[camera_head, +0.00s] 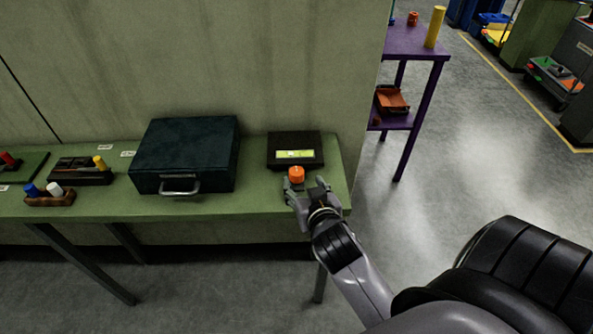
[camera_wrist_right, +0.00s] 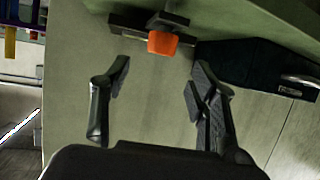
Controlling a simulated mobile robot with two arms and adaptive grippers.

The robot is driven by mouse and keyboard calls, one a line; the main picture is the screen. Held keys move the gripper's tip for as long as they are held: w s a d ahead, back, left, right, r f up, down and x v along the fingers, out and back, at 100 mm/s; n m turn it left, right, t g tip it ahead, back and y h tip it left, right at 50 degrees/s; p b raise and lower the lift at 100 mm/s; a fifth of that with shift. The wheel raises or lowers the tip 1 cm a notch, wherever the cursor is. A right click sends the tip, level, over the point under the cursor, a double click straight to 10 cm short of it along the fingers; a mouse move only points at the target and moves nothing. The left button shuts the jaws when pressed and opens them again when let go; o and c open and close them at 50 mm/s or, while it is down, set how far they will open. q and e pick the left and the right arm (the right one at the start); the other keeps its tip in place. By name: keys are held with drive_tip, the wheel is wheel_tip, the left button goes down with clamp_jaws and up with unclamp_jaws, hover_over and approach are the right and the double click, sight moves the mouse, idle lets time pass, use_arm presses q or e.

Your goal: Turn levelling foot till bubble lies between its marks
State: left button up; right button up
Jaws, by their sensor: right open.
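The levelling foot shows as an orange knob (camera_head: 296,174) at the front of a black level block (camera_head: 295,140) on the right part of the green bench. The block carries a yellow-green bubble vial (camera_head: 294,154); the bubble's place between the marks is too small to tell. In the right wrist view the orange knob (camera_wrist_right: 163,43) lies ahead of the fingers, with no finger touching it. My right gripper (camera_head: 306,187) is open and empty, just in front of the knob. It also shows in the right wrist view (camera_wrist_right: 158,85), fingers wide apart. My left gripper is not in view.
A dark teal case (camera_head: 187,150) with a handle stands left of the block. Farther left are a black tray (camera_head: 80,178) and a brown holder (camera_head: 50,199) with blue and white pegs. A purple shelf (camera_head: 419,55) stands at the back right.

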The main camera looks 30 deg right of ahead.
sight(298, 173)
drive_tip(key=x, duration=0.8)
drive_tip(key=shift+w, duration=0.15)
drive_tip(key=c, duration=1.2)
drive_tip(key=shift+p, duration=0.35)
